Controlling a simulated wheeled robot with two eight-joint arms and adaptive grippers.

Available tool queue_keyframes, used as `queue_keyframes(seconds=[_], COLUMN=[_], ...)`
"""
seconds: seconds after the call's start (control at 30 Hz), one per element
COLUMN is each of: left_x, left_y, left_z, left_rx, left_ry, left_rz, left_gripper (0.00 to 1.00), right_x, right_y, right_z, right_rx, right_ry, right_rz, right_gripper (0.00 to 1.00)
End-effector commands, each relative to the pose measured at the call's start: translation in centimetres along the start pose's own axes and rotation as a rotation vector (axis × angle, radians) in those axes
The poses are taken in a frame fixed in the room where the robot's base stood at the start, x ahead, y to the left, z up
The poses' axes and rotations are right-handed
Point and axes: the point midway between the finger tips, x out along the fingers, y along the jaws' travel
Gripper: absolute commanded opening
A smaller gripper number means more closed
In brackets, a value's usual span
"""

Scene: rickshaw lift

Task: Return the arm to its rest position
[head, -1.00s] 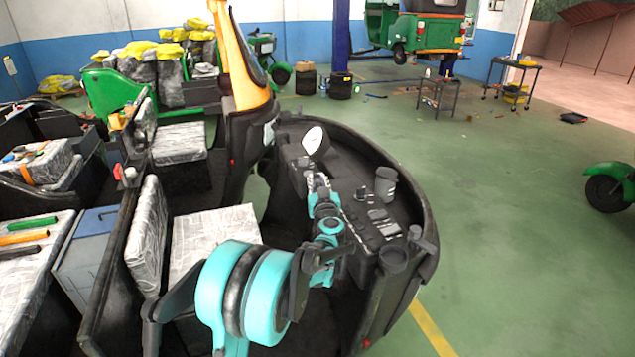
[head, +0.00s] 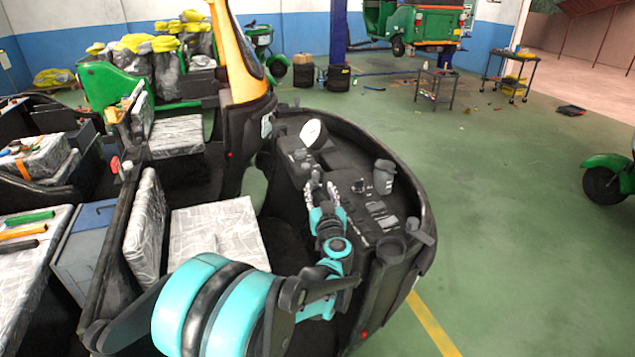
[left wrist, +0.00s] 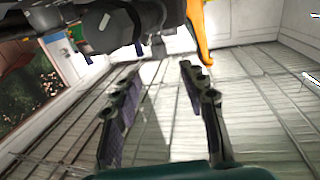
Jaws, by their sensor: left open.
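My left arm is turquoise and black and reaches over the open front of a black vehicle. My left gripper (head: 322,192) is at its far end, above the dark dashboard (head: 352,222). In the left wrist view its two dark fingers (left wrist: 162,105) stand apart with nothing between them. A dark grey part (left wrist: 115,22) and an orange curved part (left wrist: 198,30) show beyond the fingers there. My right gripper is not in view.
A grey-covered seat (head: 215,235) lies left of the arm. Green floor (head: 500,220) is free at the right.

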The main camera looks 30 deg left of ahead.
Motion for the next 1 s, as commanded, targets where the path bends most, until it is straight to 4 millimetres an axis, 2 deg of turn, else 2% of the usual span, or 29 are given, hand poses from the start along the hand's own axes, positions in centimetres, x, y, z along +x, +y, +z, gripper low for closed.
queue_keyframes(seconds=[0.1, 0.2, 0.77, 0.87, 0.97, 1.0], left_x=[-1.5, -2.0, -2.2, -3.3, -6.2, -8.0], left_y=[0.1, 0.0, 0.2, 1.6, 4.8, 6.4], left_z=[0.0, 0.0, -0.3, -2.0, -5.0, -6.0], left_rx=[0.0, 0.0, -0.002, -0.008, -0.02, -0.018], left_ry=[0.0, 0.0, 0.005, 0.036, 0.075, 0.078], left_rz=[0.003, 0.001, 0.011, 0.082, 0.251, 0.341], left_gripper=[0.42, 0.42, 0.42, 0.42, 0.42, 0.42], right_x=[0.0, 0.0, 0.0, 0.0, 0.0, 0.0], right_y=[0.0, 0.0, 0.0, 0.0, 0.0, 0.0], right_z=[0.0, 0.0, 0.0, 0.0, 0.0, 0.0], right_rx=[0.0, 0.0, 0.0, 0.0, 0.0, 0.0], right_ry=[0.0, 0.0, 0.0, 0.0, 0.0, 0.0], right_rz=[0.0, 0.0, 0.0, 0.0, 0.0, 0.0], right_gripper=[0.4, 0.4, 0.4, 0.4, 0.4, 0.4])
